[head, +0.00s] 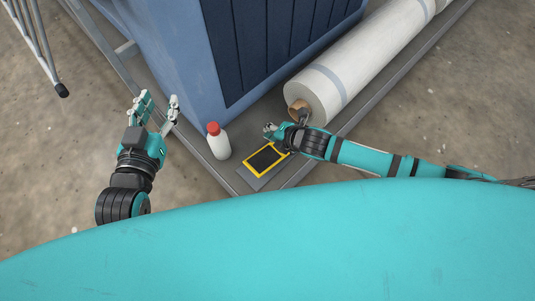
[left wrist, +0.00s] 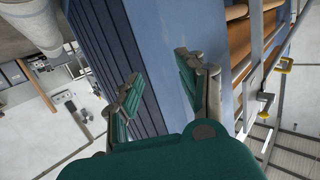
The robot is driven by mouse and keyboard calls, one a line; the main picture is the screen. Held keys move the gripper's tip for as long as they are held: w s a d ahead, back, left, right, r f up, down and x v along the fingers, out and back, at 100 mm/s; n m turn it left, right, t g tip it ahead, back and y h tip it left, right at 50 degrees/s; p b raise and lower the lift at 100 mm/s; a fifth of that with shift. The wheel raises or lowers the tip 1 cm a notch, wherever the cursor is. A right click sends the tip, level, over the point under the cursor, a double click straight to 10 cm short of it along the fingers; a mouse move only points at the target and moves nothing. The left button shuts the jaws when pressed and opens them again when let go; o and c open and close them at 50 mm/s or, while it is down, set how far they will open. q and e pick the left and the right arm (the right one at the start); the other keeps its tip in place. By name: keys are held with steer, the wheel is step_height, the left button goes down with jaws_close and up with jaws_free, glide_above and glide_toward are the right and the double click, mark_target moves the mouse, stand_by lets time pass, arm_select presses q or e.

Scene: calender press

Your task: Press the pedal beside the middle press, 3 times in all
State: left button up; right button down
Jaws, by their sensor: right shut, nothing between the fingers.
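The pedal (head: 262,160) is a black pad with a yellow border on a grey plate, low on the press's base frame in the head view. My right gripper (head: 268,130) is shut and empty, at the far edge of the pedal. I cannot tell whether it touches the pedal. The blue press (head: 180,50) with dark slatted panels stands behind it. My left gripper (head: 159,101) is open and empty, off to the left of the press; its spread fingers show in the left wrist view (left wrist: 165,90).
A white bottle with a red cap (head: 218,142) stands just left of the pedal. A large white roll (head: 355,65) lies to the right along the frame. A metal rack (head: 38,45) stands at the upper left. The concrete floor (head: 60,170) at the left is clear.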

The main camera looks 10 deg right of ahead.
arm_select(q)
steer(key=shift+s+a+f+g, duration=0.15)
steer(key=shift+f+g, duration=0.15)
steer(key=shift+f, duration=0.15)
arm_select(e)
steer(key=d, duration=0.1)
steer(key=d+f+h, duration=0.1)
steer(key=shift+d+f+n, duration=0.25)
steer(key=shift+d+n, duration=0.05)
